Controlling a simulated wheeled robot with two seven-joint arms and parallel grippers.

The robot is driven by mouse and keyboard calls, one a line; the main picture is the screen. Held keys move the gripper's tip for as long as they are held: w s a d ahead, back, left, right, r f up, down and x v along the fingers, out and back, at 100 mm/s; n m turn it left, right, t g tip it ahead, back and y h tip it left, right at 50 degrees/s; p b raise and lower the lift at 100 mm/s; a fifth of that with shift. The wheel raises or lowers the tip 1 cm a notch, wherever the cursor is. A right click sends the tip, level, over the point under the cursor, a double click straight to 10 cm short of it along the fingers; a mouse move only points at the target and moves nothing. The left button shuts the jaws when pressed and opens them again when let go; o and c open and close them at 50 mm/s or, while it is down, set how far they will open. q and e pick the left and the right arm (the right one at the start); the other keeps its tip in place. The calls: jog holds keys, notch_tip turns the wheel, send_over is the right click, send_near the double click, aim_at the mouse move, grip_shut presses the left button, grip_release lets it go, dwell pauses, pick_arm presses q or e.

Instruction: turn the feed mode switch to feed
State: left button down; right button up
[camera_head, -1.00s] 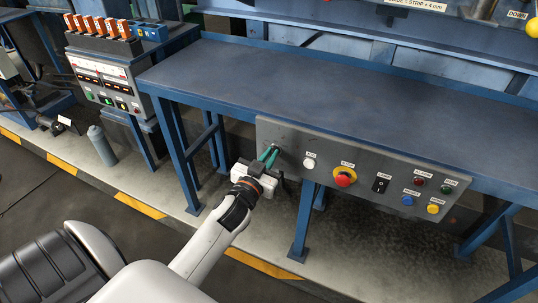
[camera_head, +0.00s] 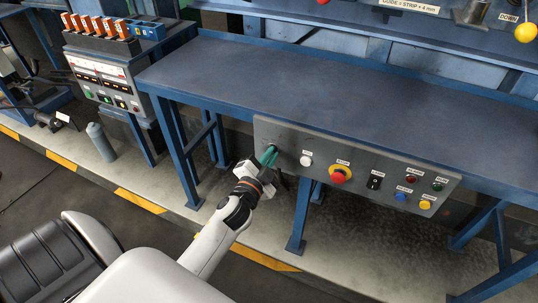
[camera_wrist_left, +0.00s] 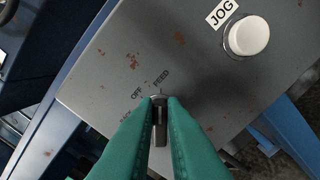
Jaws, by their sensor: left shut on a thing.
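The feed mode switch (camera_wrist_left: 160,125) is a small dark lever knob at the left end of the grey control panel (camera_head: 330,172). My left gripper (camera_head: 271,153) is shut on it, with a green finger on each side of the knob in the left wrist view (camera_wrist_left: 160,108). The FEED label (camera_wrist_left: 160,78) and the OFF label (camera_wrist_left: 137,94) are printed above it. The knob's upper end points up, close to the FEED label. A third label at the lower left is partly hidden by a finger. My right gripper is not in view.
A white JOG button (camera_wrist_left: 248,36) is right of the switch.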

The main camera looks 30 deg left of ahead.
pick_arm(q)
jog(key=shift+m, duration=0.3)
jog(key=c, duration=1.5)
grip_release()
jog(key=shift+s, duration=0.1)
jog(key=s+d+b, duration=0.1)
jog(key=s+d, duration=0.1)
jog(key=s, duration=0.9)
jog(key=shift+s, duration=0.35)
jog(key=s+d+f+n+g+h+p, duration=0.1)
jog(key=s+d+f+g, duration=0.15)
jog(key=f, duration=0.75)
jog(key=s+d+f+n+g+h, duration=0.1)
jog(key=f+g, duration=0.2)
jog(key=f, duration=0.7)
jog(key=s+d+f+n+g+h+p, duration=0.1)
jog(key=s+d+f+g, duration=0.1)
jog(key=f, duration=0.8)
jog(key=s+f+n+g, duration=0.1)
jog(key=s+f+g, duration=0.3)
jog(key=s+f, duration=0.5)
jog(key=s+f+n+g+p, duration=0.1)
jog(key=s+f+g, duration=0.4)
jog(key=s, duration=1.2)
notch_tip(320, 180, down, 4)
jog(key=shift+s+d+f+n, duration=0.15)
jog(key=shift+d+f+n, duration=0.1)
jog(key=shift+n, duration=0.25)
